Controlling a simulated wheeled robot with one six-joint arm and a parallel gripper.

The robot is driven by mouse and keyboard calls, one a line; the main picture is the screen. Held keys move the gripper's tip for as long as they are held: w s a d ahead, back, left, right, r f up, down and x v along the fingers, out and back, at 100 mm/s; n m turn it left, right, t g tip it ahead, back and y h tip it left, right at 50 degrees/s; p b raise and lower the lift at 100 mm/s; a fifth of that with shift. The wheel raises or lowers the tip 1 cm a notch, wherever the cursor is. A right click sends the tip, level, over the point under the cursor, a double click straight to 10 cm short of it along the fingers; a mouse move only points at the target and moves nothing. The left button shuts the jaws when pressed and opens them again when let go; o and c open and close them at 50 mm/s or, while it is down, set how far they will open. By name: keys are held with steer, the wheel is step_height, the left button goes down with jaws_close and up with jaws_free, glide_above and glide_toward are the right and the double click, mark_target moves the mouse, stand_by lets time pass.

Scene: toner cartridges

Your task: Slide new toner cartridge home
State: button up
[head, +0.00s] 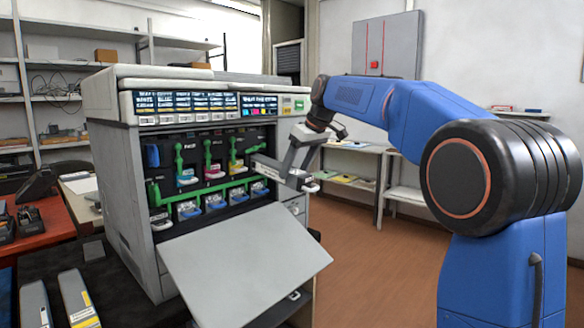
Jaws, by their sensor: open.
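The printer (130,200) stands with its front door (245,255) folded down and its bay open. In the bay, cartridge ends with cyan (187,180), magenta (213,173) and yellow (237,166) show in a row beside green upright levers. A blue piece (152,156) sits at the row's left end. My gripper (282,173) is open at the right side of the bay, in front of the printer. It hides the right end of the upper row, and I cannot tell whether a cartridge end lies between its fingers.
A red-topped desk (45,235) stands at left. A green bar (215,190) crosses the bay above several lower units.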

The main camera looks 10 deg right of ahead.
steer(key=shift+s+d, duration=0.2)
steer(key=shift+s, duration=0.05)
steer(key=shift+v, duration=4)
steer(key=shift+c, duration=0.3)
